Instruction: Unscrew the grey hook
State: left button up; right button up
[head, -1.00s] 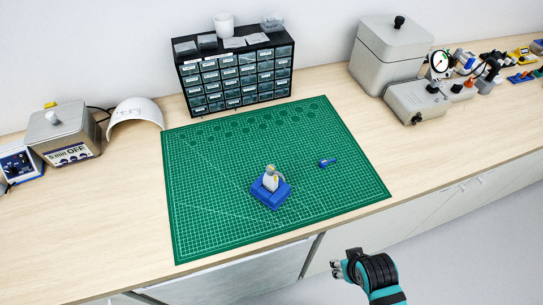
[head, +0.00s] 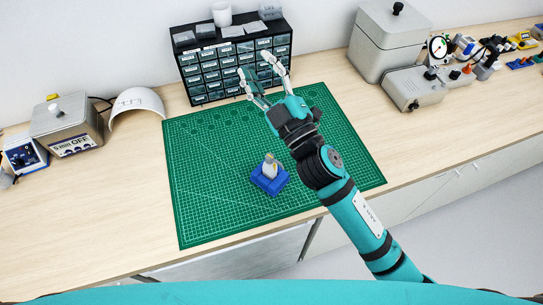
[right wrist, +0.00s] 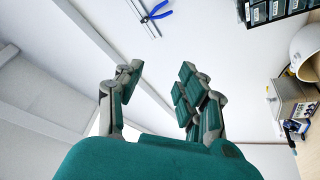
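A small grey-and-beige earpiece (head: 270,171) stands upright in a blue holder (head: 268,187) on the green mat (head: 215,205). The small light tip (head: 269,157) on its top may be the grey hook; it is too small to tell. My right gripper (head: 254,66) is raised beyond the holder, in front of the drawer cabinet as seen in the head view. Its fingers are apart with nothing between them, also in the right wrist view (right wrist: 160,72). The small blue tool right of the holder is hidden behind my right arm. My left gripper is not in view.
A drawer cabinet (head: 207,81) stands at the back of the bench. A grey box (head: 380,50) and device (head: 413,88) stand at right. A white dome (head: 137,104) and grey heater (head: 67,125) stand at left. The mat's left half is clear.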

jog(key=s+a+r+n+g+y, duration=0.35)
jog(key=a+n+g+y, duration=0.2)
jog(key=n, duration=0.25)
jog(key=s+a+r+n+g+y, duration=0.2)
jog(key=s+a+n+g+y, duration=0.3)
jog(key=n, duration=0.3)
jog(key=s+a+f+n+g+h, duration=0.2)
jog(key=s+a+n+g, duration=0.2)
jog(key=a+n+g, duration=0.4)
jog(key=n+h+p, duration=0.1)
jog(key=n+h, duration=0.5)
jog(key=h, duration=1.4)
send_over(270, 156)
notch_tip(270, 156, down, 17)
jog(key=shift+f, duration=0.15)
jog(key=shift+f+b, duration=1.15)
jog(key=shift+f, duration=2.35)
jog(key=shift+c, duration=0.2)
